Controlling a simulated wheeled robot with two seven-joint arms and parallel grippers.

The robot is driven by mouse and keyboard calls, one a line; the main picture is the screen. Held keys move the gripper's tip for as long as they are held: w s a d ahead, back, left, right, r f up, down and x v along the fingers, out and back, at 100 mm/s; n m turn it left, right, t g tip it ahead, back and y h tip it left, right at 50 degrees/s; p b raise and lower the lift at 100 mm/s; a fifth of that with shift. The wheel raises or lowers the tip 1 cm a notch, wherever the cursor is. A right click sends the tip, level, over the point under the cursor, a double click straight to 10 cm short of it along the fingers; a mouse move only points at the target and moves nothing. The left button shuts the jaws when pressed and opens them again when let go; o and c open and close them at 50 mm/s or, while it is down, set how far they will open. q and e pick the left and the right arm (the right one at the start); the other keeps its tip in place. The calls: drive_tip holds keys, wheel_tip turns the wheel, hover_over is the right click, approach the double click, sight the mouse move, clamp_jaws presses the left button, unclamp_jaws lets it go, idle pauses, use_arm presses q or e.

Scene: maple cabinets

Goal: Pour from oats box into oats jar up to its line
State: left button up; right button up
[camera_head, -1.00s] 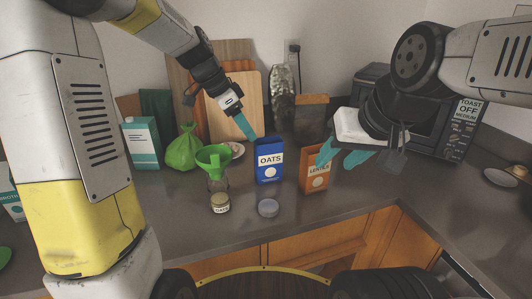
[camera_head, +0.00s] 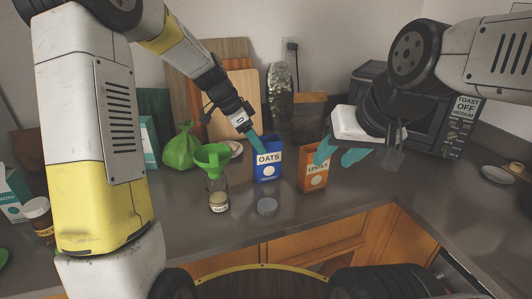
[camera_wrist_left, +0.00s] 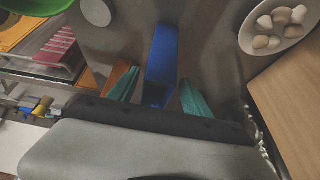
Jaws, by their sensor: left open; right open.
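The blue oats box (camera_head: 268,172) stands upright on the counter. My left gripper (camera_head: 257,145) is open at the top of the box; in the left wrist view the blue box (camera_wrist_left: 162,60) lies between its two teal fingers (camera_wrist_left: 158,90), and I cannot tell whether they touch it. The glass oats jar (camera_head: 219,197) stands left of the box with a green funnel (camera_head: 213,157) in its mouth and pale contents low inside; its line is too small to make out. My right gripper (camera_head: 339,155) is open and empty, overlapping the lentils box in the head view.
The orange lentils box (camera_head: 313,178) stands right of the oats box. A grey lid (camera_head: 267,206) lies in front. A toaster oven (camera_head: 460,130) is at right. The front right counter is clear.

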use_arm(q)
drive_tip(key=shift+x, duration=1.75)
drive_tip(key=shift+c, duration=0.3)
drive_tip(key=c, duration=1.1)
drive_tip(key=shift+r, duration=2.55)
